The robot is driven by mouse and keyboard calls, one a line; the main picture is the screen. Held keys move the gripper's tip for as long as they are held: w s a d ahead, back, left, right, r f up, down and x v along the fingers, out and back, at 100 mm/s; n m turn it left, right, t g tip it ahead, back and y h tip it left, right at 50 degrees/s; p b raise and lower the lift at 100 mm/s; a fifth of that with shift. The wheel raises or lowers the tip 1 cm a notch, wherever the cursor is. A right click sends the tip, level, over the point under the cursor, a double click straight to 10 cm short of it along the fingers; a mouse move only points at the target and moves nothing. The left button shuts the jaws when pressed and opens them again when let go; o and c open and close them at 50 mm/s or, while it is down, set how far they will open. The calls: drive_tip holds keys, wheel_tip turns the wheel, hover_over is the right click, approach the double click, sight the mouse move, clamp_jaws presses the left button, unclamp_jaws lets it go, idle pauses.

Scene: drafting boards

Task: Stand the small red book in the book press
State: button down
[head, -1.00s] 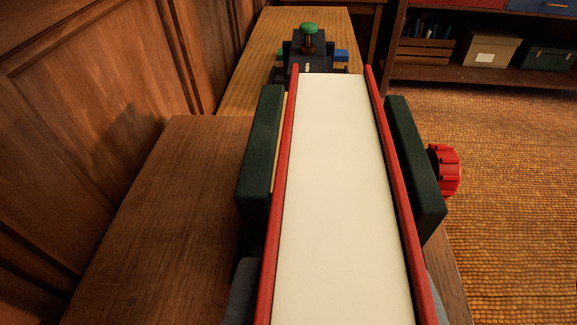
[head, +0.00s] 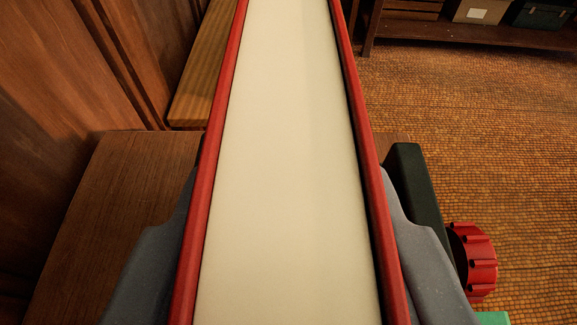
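The small red book (head: 215,150) fills the middle of the view, its cream page edges (head: 285,170) facing me between two red covers. Its far end runs out of the top of the picture. My gripper (head: 290,270) has a grey finger against each cover, shut on the book. The book press shows at the lower right, with one dark green jaw (head: 415,200) and a red ribbed knob (head: 472,262). Its left jaw is hidden behind the book and my gripper. The book covers the space left of the visible jaw; its height above the press is unclear.
A brown wooden tabletop (head: 115,200) lies left, beside a panelled wall (head: 60,80). A paler board (head: 205,70) is beyond it. A low shelf (head: 465,30) with boxes stands far right, across open woven floor (head: 480,110). A green piece (head: 492,318) shows at the bottom edge.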

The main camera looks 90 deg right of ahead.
drive_tip(key=shift+d+f, duration=0.1)
drive_tip(key=shift+f, duration=1.6)
drive_tip(key=c, duration=1)
unclamp_jaws()
drive_tip(key=v, duration=1.2)
drive_tip(key=shift+s, duration=0.1)
